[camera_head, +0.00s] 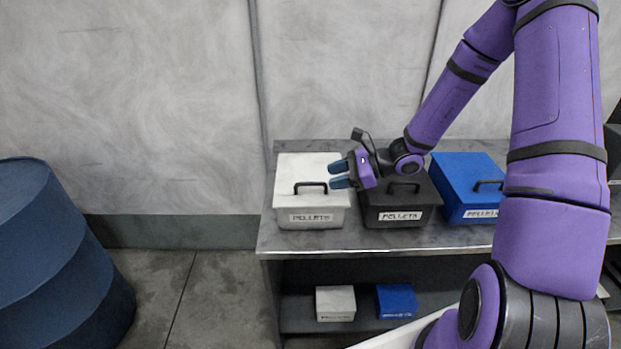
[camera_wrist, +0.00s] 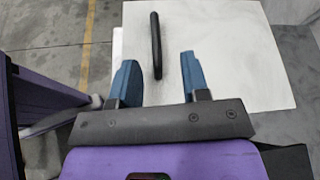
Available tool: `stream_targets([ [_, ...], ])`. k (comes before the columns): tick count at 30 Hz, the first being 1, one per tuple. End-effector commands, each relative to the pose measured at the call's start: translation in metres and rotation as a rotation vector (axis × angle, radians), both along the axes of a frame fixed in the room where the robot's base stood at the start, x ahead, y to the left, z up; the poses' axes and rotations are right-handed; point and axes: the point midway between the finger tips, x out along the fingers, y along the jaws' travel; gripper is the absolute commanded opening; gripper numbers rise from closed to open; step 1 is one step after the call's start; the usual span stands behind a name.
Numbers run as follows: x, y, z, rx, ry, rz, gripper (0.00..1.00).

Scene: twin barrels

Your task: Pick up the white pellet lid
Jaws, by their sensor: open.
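The white pellet lid (camera_head: 290,174) tops a white box (camera_head: 312,216) labelled PELLETS at the left end of the table. Its dark handle (camera_head: 310,185) stands up from the lid. My gripper (camera_head: 336,174) is open and empty, at the lid's right side in the head view. In the wrist view the white lid (camera_wrist: 225,50) fills the upper middle. The black handle (camera_wrist: 156,45) lies ahead of and between the two blue fingertips of my gripper (camera_wrist: 158,74). I see no finger touching the handle.
A black pellet box (camera_head: 400,213) stands right of the white one, under my wrist. A blue pellet box (camera_head: 465,185) stands farther right. Small white (camera_head: 335,303) and blue (camera_head: 396,300) boxes sit on the lower shelf. A blue barrel (camera_head: 55,260) stands at left.

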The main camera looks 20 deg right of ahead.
Motion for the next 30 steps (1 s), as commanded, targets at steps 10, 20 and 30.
stream_targets([
  [10,0.007,0.027,-0.012,0.002,0.003,0.003,0.42],
  [20,0.018,0.056,-0.024,0.0,0.0,0.002,0.42],
  [30,0.018,0.056,-0.024,0.0,0.0,0.001,0.15],
])
